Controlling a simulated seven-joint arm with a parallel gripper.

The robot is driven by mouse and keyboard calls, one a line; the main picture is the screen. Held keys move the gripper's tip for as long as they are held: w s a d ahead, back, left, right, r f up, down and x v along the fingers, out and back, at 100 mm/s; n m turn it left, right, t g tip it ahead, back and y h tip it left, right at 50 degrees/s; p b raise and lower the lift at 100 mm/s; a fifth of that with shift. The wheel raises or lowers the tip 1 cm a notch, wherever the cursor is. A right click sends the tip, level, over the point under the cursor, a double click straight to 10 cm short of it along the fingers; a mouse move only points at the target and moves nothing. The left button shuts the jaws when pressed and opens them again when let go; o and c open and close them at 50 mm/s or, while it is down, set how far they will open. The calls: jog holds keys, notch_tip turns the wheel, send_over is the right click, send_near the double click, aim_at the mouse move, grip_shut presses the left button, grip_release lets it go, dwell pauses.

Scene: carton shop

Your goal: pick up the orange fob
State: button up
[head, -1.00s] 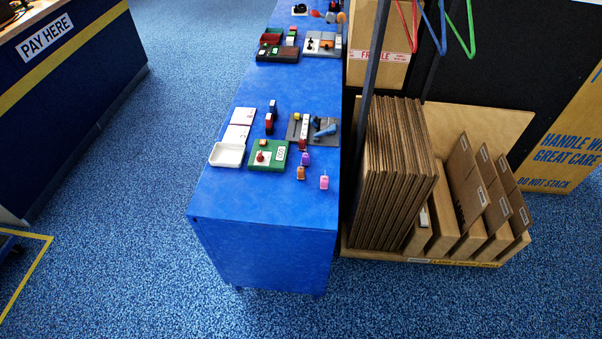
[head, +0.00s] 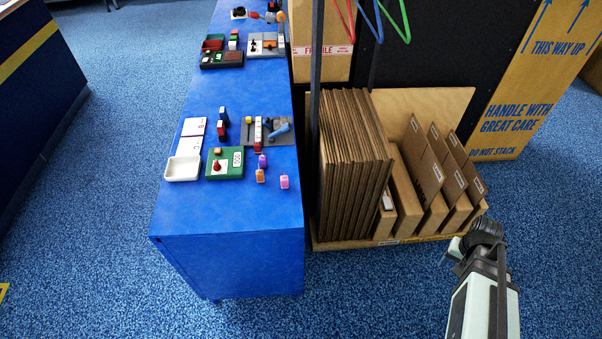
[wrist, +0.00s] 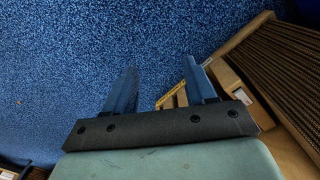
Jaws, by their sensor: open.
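The orange fob (head: 260,176) stands on the blue counter, near its right edge. A purple fob (head: 262,161) is just behind it, and a pink fob (head: 284,182) is to its right. My gripper shows in the wrist view (wrist: 163,90) with its two fingers apart and nothing between them, above the blue carpet. In the head view my arm is at the lower right, well away from the counter. The fobs are not in the wrist view.
A green board (head: 225,164), a white tray (head: 183,169) and a grey board (head: 268,132) lie near the fobs. Flat cartons (head: 355,165) stand in a rack right of the counter, beside a dark upright post (head: 315,110). The counter's near end (head: 225,215) is bare.

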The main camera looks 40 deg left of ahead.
jog(key=w+a+r+n, duration=0.15)
jog(key=a+r, duration=0.25)
jog(key=a, duration=0.5)
jog(key=w+a+r+n, duration=0.1)
jog(key=w+a+r, duration=0.2)
jog(key=a, duration=0.5)
notch_tip(320, 180, up, 18)
jog(key=n, duration=0.6)
send_over(260, 171)
notch_tip(260, 171, down, 13)
jog(key=shift+s+f, duration=0.1)
jog(key=c, duration=1)
